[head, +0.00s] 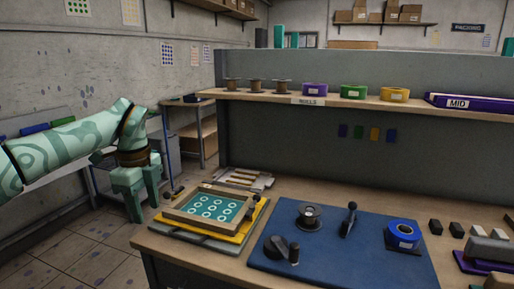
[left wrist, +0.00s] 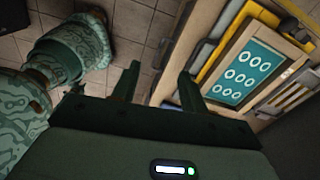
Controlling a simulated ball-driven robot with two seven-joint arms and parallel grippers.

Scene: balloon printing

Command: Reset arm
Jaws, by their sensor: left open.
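My left arm comes in from the left in the head view. Its gripper (head: 144,197) hangs with the fingers pointing down, left of the workbench (head: 160,246), and is open and empty. In the left wrist view the two fingers of my left gripper (left wrist: 155,88) stand apart with only floor and the bench edge beyond them. A wooden printing frame (head: 180,215) with a teal screen of white rings lies at the bench's left end, right of the gripper and apart from it. The frame also shows in the left wrist view (left wrist: 207,94). My right gripper is not in view.
A blue mat (head: 345,262) on the bench carries a spool (head: 308,217), dark tools and a blue tape roll (head: 403,234). A shelf (head: 250,96) with spools and tape rolls spans the bench's back. Left of the bench is open tiled floor (head: 90,262).

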